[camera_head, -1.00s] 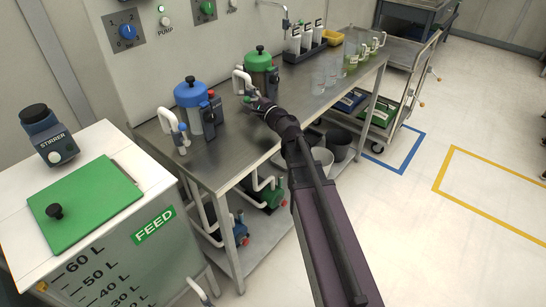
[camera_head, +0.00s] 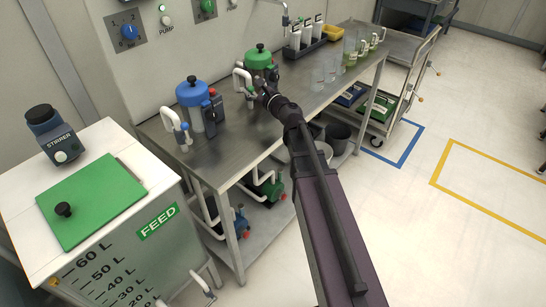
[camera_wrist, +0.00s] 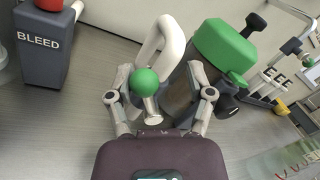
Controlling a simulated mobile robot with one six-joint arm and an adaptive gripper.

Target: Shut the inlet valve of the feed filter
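The green-lidded filter (camera_head: 259,58) stands at the back of the steel bench; its green lid (camera_wrist: 225,45) fills the upper middle of the wrist view. A white bent pipe (camera_wrist: 161,38) runs beside it. A valve handle with a green ball knob (camera_wrist: 145,80) and a metal stem stands in front of this pipe. My gripper (camera_wrist: 160,98) is open, its fingers apart on either side of the handle; I cannot tell whether either touches it. In the head view my gripper (camera_head: 266,92) is in front of the filter and hides part of its valve.
A blue-lidded filter (camera_head: 192,95) stands to the left on the bench. A grey BLEED block (camera_wrist: 45,45) with a red knob is at the wrist view's left. Clear beakers (camera_head: 325,70) stand to the right. The FEED tank (camera_head: 130,250) is at the front left.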

